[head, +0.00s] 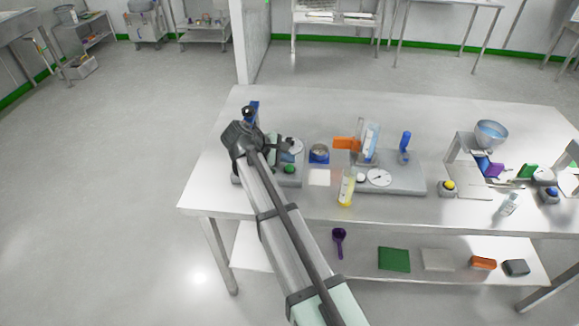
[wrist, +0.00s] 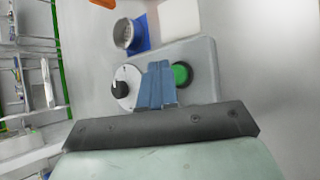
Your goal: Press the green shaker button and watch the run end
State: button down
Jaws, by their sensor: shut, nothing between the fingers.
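The green shaker button (head: 289,169) is on the front of a grey base unit, partly hidden by my arm in the head view. In the wrist view the round green button (wrist: 182,75) sits just right of my blue fingers, which partly cover its left edge. A white dial with a black knob (wrist: 120,88) is on the same unit, left of the fingers. My gripper (head: 287,146) is shut and empty over this unit; the wrist view shows its fingertips (wrist: 158,66) between dial and button. I cannot tell whether they touch anything.
A blue-based metal cup (head: 319,153) and a white square (head: 320,177) lie right of the unit. A yellow-filled cylinder (head: 346,188) stands near the front of the table. Another grey device with a dial (head: 379,178) stands further right. The table's left end is clear.

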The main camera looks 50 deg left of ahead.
aim_at(287, 168)
jog(key=shift+f, duration=0.15)
dwell(0.5)
jog(key=shift+f, duration=0.3)
jog(key=shift+f, duration=0.5)
dwell(0.9)
jog(key=shift+r, duration=0.95)
jog(key=shift+r, duration=0.1)
jog(key=shift+r, duration=2.4)
